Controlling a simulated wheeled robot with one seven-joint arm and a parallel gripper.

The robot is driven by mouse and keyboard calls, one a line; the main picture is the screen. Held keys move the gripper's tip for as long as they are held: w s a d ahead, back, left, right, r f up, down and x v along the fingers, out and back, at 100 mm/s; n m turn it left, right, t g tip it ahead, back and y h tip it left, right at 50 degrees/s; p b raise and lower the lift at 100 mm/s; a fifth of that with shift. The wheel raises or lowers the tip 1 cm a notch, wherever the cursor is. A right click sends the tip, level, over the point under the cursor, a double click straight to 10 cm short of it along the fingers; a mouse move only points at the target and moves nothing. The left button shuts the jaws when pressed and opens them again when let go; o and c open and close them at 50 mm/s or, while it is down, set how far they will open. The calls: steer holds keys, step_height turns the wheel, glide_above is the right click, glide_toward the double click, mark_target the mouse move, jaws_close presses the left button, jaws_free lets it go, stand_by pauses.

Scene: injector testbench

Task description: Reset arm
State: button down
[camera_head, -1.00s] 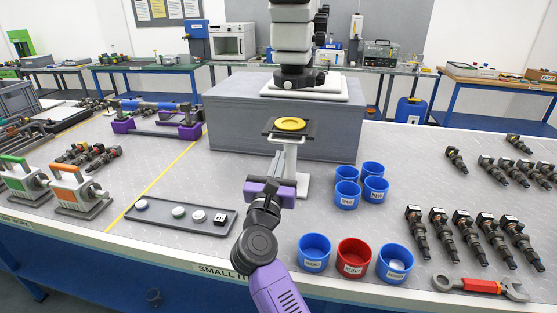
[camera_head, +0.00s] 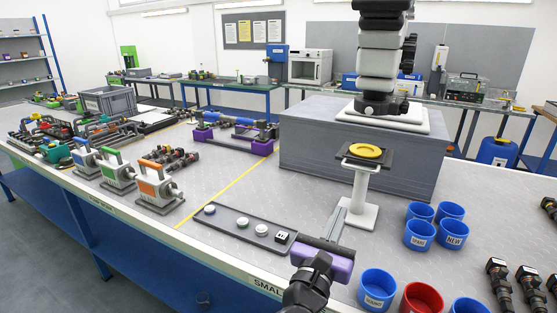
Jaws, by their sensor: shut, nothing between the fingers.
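My gripper (camera_head: 333,224) shows at the lower middle of the head view, with its purple body just right of a dark tray (camera_head: 227,223). Its fingers are together and hold nothing. It points up and away over the bench top, in front of a white stand (camera_head: 357,208). My arm comes in from the bottom edge.
The dark tray carries several small round parts. A yellow ring (camera_head: 365,151) lies on the stand's black plate. Blue cups (camera_head: 419,235) and a red cup (camera_head: 421,299) stand at right. Pumps with handles (camera_head: 158,184) stand at left. A large grey block (camera_head: 310,158) rises behind.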

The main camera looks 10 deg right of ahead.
steer(key=s+a+r+n+t, duration=0.2)
steer(key=s+r+n+t, duration=0.15)
steer(key=r+n, duration=0.3)
steer(key=s+a+f+n+t+y, duration=0.15)
steer(key=s+n+t+y, duration=0.35)
steer(key=s+n, duration=0.7)
steer(key=s+d+f+n+g+y, duration=0.1)
steer(key=s+f+n+g+y, duration=0.1)
steer(key=s+f+n, duration=0.4)
steer(key=s+d+f+n+g+y, duration=0.1)
steer(key=s+f+n+g+y, duration=0.1)
steer(key=s+f+n+g, duration=0.2)
steer(key=s+d+f+n+g+y, duration=0.1)
steer(key=s+f+n+g, duration=0.3)
steer(key=s+f+n, duration=0.5)
steer(key=s+n+y, duration=0.1)
steer(key=s+n, duration=0.4)
steer(key=s, duration=0.5)
steer(key=shift+f+y, duration=0.4)
steer(key=shift+n, duration=0.25)
